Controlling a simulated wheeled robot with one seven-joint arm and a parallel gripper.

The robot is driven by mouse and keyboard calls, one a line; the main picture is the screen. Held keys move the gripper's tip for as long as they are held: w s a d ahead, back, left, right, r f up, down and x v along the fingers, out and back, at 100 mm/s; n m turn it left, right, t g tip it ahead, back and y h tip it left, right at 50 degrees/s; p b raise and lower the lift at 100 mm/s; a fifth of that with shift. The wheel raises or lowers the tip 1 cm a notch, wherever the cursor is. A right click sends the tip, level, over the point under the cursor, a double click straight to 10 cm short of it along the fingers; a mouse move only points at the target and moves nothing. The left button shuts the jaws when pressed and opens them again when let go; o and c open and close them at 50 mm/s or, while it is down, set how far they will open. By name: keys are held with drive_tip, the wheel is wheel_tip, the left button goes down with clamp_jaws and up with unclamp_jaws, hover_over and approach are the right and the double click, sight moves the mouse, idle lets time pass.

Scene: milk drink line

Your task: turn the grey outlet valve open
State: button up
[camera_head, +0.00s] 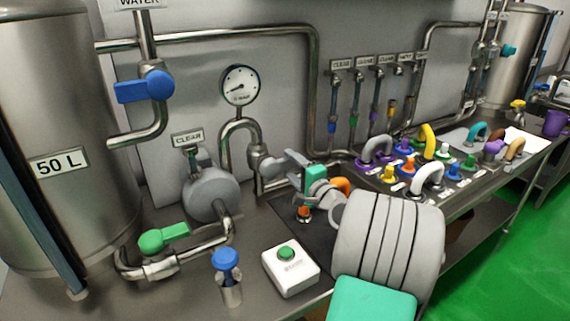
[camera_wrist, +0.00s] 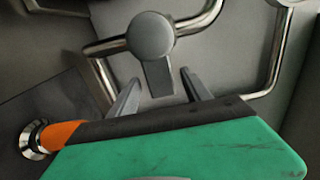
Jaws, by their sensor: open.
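The grey outlet valve (camera_head: 257,160) sits on the steel pipe below the gauge, partly hidden behind my gripper in the head view. In the wrist view the valve (camera_wrist: 150,35) has a round grey hub with a flat grey lever (camera_wrist: 158,76) pointing down in the picture. My gripper (camera_wrist: 160,77) is open, with one finger to each side of the lever's lower end. I cannot tell whether either finger touches it. In the head view my gripper (camera_head: 283,165) reaches left toward the valve.
Green (camera_head: 162,238) and blue (camera_head: 145,87) valves are on pipes at the left. A round grey pump (camera_head: 211,194) and a white box with a green button (camera_head: 290,270) stand nearby. An orange hose part (camera_wrist: 60,135) lies close under my gripper. Several coloured connectors fill the bench at the right.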

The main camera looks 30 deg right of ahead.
drive_tip(key=shift+w+d, duration=0.1)
drive_tip(key=shift+w, duration=0.9)
drive_tip(key=c, duration=1.2)
clamp_jaws()
drive_tip(key=shift+f, duration=0.1)
